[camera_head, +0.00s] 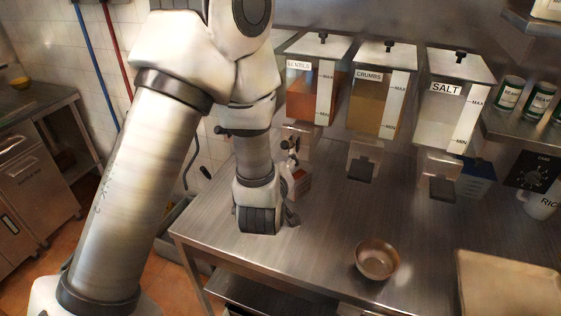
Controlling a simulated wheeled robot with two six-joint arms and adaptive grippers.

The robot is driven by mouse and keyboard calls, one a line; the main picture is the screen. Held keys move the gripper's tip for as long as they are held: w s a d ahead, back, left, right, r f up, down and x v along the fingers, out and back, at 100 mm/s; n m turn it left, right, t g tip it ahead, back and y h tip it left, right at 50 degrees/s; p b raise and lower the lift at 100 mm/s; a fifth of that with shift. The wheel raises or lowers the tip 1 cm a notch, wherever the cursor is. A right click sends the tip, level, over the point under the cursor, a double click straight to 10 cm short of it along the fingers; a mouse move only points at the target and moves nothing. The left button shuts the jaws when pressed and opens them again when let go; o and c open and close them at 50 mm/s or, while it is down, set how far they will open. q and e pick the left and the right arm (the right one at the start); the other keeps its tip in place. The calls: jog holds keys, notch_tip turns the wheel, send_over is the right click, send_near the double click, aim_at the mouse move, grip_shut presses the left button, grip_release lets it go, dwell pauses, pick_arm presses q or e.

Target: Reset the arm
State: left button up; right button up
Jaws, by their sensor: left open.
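My left arm comes in from the left and fills much of the left half of the head view. Its gripper (291,182) is over the left part of the steel table (235,205), below the LENTILS dispenser (312,90). The gripper is open, and its fingers are partly hidden behind my wrist. A small reddish object (301,182) shows just beside the fingers; I cannot tell whether they touch it. My right gripper is not in view.
The CRUMBS dispenser (381,100) and SALT dispenser (447,105) hang along the wall. A brown bowl (377,260) stands on the table, with a beige tray (510,285) at right. Cans (508,95) sit on a shelf. The table's middle is clear.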

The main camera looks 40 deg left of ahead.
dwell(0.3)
pick_arm(q)
jog(key=s+d+f+m+g+h, duration=0.25)
jog(key=s+f, duration=0.25)
jog(key=f, duration=0.6)
jog(key=s+d+f+m+g+h, duration=0.25)
jog(key=s+f+m+g, duration=0.2)
jog(key=f, duration=0.65)
jog(key=s+d+f+m+g+h, duration=0.1)
jog(key=s+d+f+m+g, duration=0.15)
jog(key=s+f, duration=0.45)
jog(key=s+d+f+m+g+h, duration=0.1)
jog(key=s+f+g, duration=0.3)
jog(key=s, duration=0.6)
notch_tip(320, 180, down, 10)
jog(key=s+b, duration=0.1)
jog(key=b, duration=0.8)
jog(key=shift+d, duration=0.35)
jog(key=shift+r, duration=0.1)
